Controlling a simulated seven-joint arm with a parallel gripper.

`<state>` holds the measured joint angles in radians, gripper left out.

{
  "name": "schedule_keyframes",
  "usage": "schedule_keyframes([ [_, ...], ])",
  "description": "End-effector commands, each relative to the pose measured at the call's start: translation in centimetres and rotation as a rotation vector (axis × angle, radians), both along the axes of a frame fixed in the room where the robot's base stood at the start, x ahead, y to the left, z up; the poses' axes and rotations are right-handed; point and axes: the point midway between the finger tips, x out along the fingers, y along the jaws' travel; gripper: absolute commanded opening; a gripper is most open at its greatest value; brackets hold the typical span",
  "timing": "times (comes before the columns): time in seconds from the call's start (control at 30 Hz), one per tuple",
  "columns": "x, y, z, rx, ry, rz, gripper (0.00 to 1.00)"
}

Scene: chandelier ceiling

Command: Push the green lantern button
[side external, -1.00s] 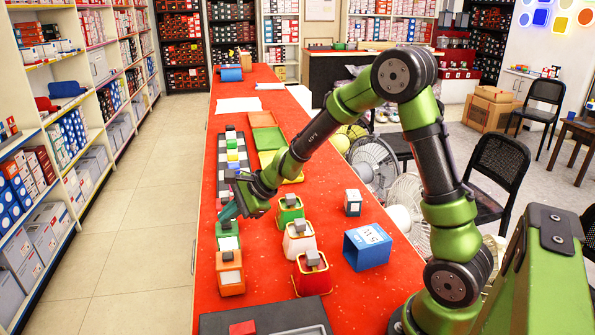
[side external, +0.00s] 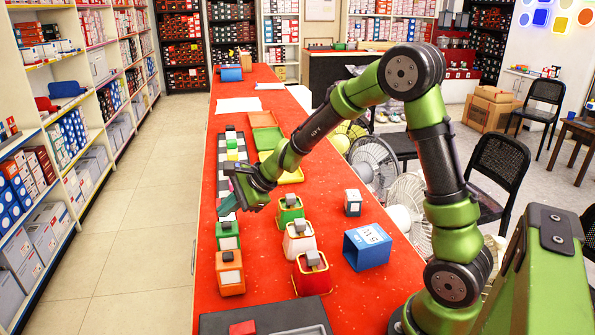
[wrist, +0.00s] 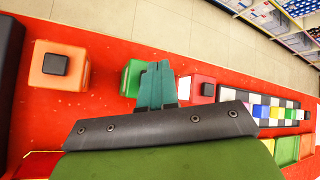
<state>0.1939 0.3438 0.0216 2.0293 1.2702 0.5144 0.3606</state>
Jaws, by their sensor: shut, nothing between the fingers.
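A green lantern block (side external: 228,236) with a dark cap stands in the left row on the red table, behind the orange one. A second green lantern (side external: 290,212) with a grey cap stands in the row to its right. My gripper (side external: 228,206) is shut and empty, its teal fingers above and just beyond the left-row green block. In the wrist view the shut fingers (wrist: 156,84) overlap the right part of the green block (wrist: 131,78) and hide its cap. I cannot tell whether they touch it.
Nearby stand an orange lantern (side external: 230,273), a white one (side external: 299,242), a red one (side external: 312,276) and a blue open box (side external: 367,247). A red block with a dark cap (wrist: 203,88) lies right of my fingers in the wrist view. A checkered strip (wrist: 285,101) and trays lie farther back.

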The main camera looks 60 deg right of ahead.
Motion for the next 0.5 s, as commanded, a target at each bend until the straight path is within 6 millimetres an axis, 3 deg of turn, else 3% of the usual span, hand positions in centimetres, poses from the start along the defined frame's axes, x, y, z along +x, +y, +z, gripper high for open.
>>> schedule_keyframes([
  [0.5, 0.0, 0.0, 5.1, -0.001, -0.003, 0.002, 0.0],
])
